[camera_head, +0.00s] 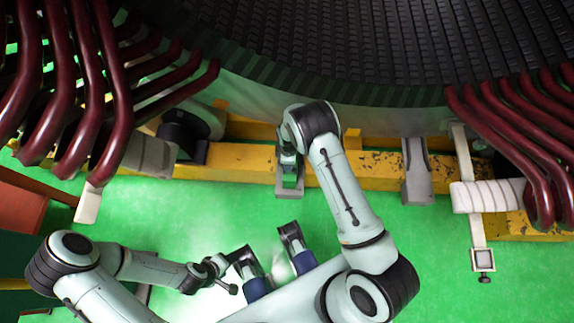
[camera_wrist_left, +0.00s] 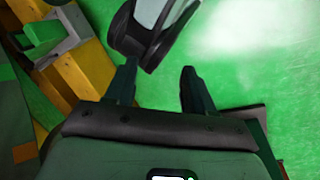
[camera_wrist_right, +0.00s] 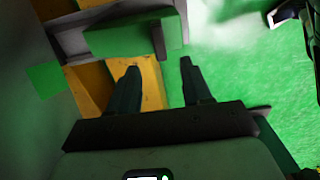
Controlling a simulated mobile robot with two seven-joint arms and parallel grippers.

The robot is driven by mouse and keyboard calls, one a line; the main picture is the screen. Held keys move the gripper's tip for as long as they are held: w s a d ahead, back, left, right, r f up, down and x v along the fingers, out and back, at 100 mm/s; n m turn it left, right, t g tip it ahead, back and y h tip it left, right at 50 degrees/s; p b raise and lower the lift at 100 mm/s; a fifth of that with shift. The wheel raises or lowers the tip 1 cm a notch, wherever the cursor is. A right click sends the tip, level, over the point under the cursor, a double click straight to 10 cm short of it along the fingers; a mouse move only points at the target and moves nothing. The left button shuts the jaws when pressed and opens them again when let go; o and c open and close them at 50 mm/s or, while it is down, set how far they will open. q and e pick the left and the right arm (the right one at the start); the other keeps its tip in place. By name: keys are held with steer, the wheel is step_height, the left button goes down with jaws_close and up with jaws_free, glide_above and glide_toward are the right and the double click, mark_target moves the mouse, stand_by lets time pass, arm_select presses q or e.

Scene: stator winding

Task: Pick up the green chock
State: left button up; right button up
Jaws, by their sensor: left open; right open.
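The green chock (camera_wrist_right: 130,38) is a green block in the right wrist view, seated in a grey bracket (camera_wrist_right: 70,42) on the yellow beam. My right gripper (camera_wrist_right: 158,70) is open and empty. Its fingertips point toward the chock with a gap between them and it. In the head view my right wrist hangs over the beam beside the bracket (camera_head: 289,193), and I cannot make out the chock there. The left wrist view shows a similar green block (camera_wrist_left: 42,32) in a grey bracket at upper left. My left gripper (camera_wrist_left: 158,82) is open and empty, well away from it.
The yellow beam (camera_head: 240,160) runs under the large dark ribbed stator (camera_head: 380,50). Dark red coil bars (camera_head: 115,100) hang at both sides. Another grey bracket (camera_head: 416,172) stands to the right. The green floor (camera_head: 400,235) is largely clear.

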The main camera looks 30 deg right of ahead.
mark_target(289, 179)
step_height(289, 179, down, 4)
steer(key=shift+f+b, duration=0.1)
steer(key=shift+b, duration=0.25)
steer(key=f, duration=0.1)
steer(key=f+b, duration=0.1)
steer(key=f, duration=0.3)
steer(key=shift+s+d, duration=0.15)
steer(key=shift+d, duration=0.15)
arm_select(q)
steer(key=shift+t+y, duration=0.3)
steer(key=shift+t, duration=0.3)
steer(key=w+f, duration=0.1)
steer(key=w+a+f, duration=0.1)
steer(key=w+f, duration=0.1)
steer(key=shift+w+a, duration=0.3)
steer(key=shift+a, duration=0.1)
arm_select(e)
steer(key=shift+c, duration=0.3)
jaws_close()
